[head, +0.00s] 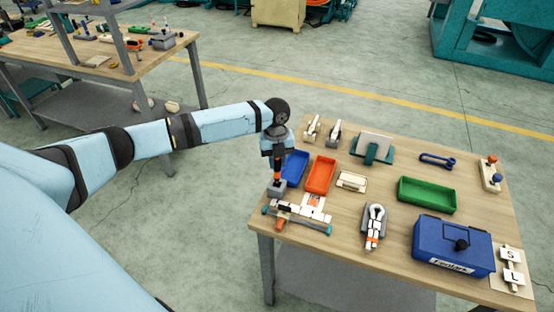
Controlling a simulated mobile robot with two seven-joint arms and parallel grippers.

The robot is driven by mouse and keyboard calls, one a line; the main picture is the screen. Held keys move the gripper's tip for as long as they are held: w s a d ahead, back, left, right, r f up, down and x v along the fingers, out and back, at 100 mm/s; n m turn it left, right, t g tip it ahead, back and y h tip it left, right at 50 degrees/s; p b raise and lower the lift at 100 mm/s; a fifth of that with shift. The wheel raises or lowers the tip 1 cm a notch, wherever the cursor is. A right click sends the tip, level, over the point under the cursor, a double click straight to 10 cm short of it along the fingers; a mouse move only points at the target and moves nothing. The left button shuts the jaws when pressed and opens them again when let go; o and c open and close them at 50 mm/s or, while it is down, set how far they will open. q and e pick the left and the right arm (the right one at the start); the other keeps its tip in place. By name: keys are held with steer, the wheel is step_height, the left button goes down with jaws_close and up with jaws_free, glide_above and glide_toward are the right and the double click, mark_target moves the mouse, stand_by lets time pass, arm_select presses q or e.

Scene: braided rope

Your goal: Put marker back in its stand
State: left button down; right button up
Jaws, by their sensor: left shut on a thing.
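My left gripper (278,156) points down over the left edge of the wooden table and is shut on the marker. The marker (278,177) is upright, dark with an orange-red part, and its top is hidden between the fingers. A small grey block (276,188), which looks like the stand, is directly below it. The marker's lower end meets the block's top in the picture. I cannot tell whether it is inside the block or just above it. My right gripper is not in view.
Blue tray (295,168) and orange tray (320,175) stand close right of the gripper. White-and-orange pieces and a teal-ended bar (297,221) lie in front. A green tray (427,195) and blue toolbox (453,246) are farther right. Bare wood (340,218) shows mid-table.

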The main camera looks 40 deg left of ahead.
mark_target(277, 172)
arm_select(q)
steer(key=shift+f+p, duration=0.55)
steer(key=shift+p, duration=0.1)
stand_by(2.0)
steer(key=shift+f, duration=2.15)
stand_by(2.5)
steer(key=c, duration=0.9)
jaws_free()
